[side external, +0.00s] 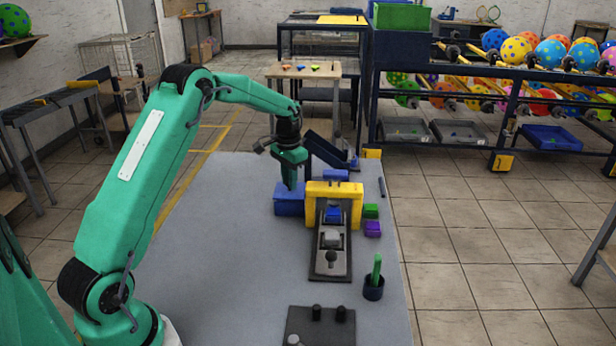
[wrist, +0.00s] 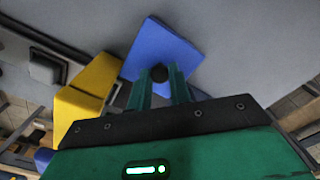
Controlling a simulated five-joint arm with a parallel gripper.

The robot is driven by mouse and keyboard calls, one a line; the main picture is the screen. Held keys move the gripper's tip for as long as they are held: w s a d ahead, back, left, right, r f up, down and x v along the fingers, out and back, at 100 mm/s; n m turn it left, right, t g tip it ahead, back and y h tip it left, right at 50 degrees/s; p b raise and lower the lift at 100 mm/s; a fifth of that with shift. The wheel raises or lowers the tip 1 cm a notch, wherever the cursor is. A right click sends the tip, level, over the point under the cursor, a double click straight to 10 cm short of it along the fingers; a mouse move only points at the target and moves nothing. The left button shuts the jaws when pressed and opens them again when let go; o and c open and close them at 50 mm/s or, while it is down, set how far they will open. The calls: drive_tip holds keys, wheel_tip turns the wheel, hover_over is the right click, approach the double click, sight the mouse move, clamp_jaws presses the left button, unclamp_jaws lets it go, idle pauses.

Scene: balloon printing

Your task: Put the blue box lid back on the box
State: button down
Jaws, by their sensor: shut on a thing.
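My gripper (side external: 290,186) points down over a blue box (side external: 288,205) left of the yellow arch in the side view. In the wrist view, the fingers of my gripper (wrist: 160,76) are shut on a dark round knob (wrist: 159,73) in the middle of a blue square lid (wrist: 165,48). The lid hides whatever is beneath it in that view. In the side view the lid and the box blend into one blue shape, so I cannot tell whether the lid rests on the box or is slightly above it.
A yellow arch (side external: 335,187) stands close right of the blue box, over a dark press-like fixture (side external: 330,262). Green (side external: 371,210) and purple (side external: 373,229) blocks sit right of it. A dark cup (side external: 373,290) holds a green stick. The table's left side (side external: 215,245) is clear.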

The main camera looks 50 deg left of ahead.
drive_tip(key=shift+f, duration=0.45)
idle(0.9)
drive_tip(key=c, duration=1.2)
unclamp_jaws()
drive_tip(key=shift+r, duration=3.95)
drive_tip(key=shift+r, duration=0.1)
